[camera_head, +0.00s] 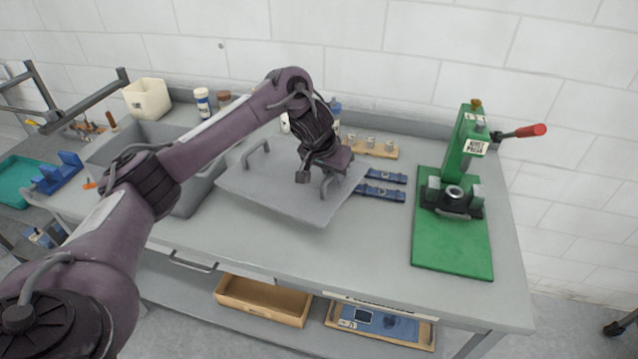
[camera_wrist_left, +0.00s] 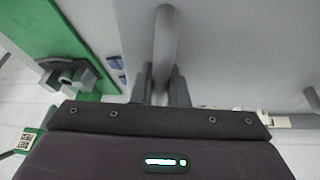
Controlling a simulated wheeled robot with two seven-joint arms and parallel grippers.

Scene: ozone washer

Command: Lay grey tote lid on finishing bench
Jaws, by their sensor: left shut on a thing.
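The grey tote lid (camera_head: 275,188) is a flat panel with two loop handles, in the middle of the head view. It is over the finishing bench (camera_head: 350,238), and its left part overlaps the sink edge. I cannot tell whether it touches the bench top. My left gripper (camera_head: 323,180) is at the lid's right handle (camera_head: 333,184), shut on it. In the left wrist view the handle (camera_wrist_left: 165,45) stands between the two fingers (camera_wrist_left: 158,88). The lid's left handle (camera_head: 256,152) is free. My right gripper is not in view.
A green press (camera_head: 453,247) with a red-tipped lever stands at the bench's right. Blue straps (camera_head: 383,190) and a wooden block with pegs (camera_head: 370,148) lie behind the lid. A sink (camera_head: 190,200), a cream container (camera_head: 147,99) and bottles are at left. The bench's front middle is clear.

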